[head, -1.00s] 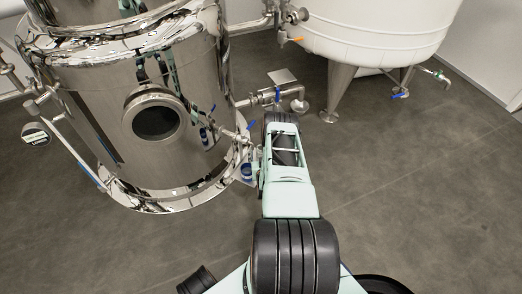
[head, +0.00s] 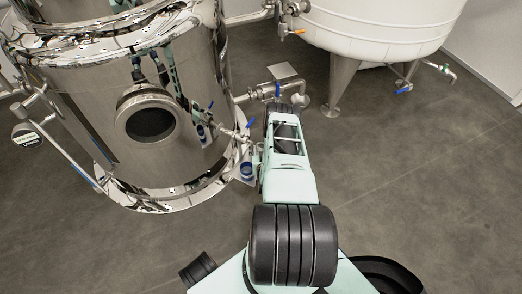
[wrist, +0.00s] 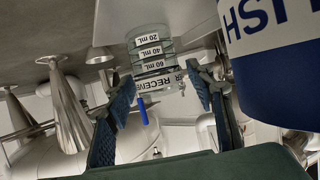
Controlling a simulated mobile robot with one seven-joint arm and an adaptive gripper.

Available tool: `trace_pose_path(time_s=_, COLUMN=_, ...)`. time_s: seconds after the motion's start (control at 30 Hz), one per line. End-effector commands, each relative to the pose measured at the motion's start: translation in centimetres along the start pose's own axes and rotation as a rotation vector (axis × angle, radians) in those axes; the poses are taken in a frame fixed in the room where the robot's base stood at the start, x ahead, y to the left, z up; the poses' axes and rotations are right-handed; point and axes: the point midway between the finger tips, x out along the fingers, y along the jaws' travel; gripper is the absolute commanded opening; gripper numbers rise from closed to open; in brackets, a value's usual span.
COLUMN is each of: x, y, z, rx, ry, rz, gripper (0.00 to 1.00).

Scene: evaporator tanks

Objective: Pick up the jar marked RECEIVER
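The clear jar marked RECEIVER (wrist: 152,62) shows in the wrist view, with its label and its 20, 40 and 60 mL marks. The picture is upside down there. My gripper (wrist: 162,78) is open, with one dark blue finger on each side of the jar's label. I cannot tell whether the fingers touch the jar or how deep it sits between them. In the head view my arm hides the gripper, and I cannot make out the jar.
A large blue container (wrist: 277,85) with a white label is close on the right in the wrist view. A white tank (head: 375,25) stands behind. Floor to the right is clear.

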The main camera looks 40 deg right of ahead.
Motion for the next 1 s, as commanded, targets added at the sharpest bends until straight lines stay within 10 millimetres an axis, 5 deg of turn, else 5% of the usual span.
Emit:
trace_pose_path(time_s=0.4, x=0.1, y=0.0, z=-0.1, rx=0.000, ry=0.002, rz=0.000, gripper=0.03)
trace_pose_path(time_s=1.0, x=0.9, y=-0.2, z=-1.4, rx=-0.001, ry=0.004, rz=-0.002, gripper=0.03)
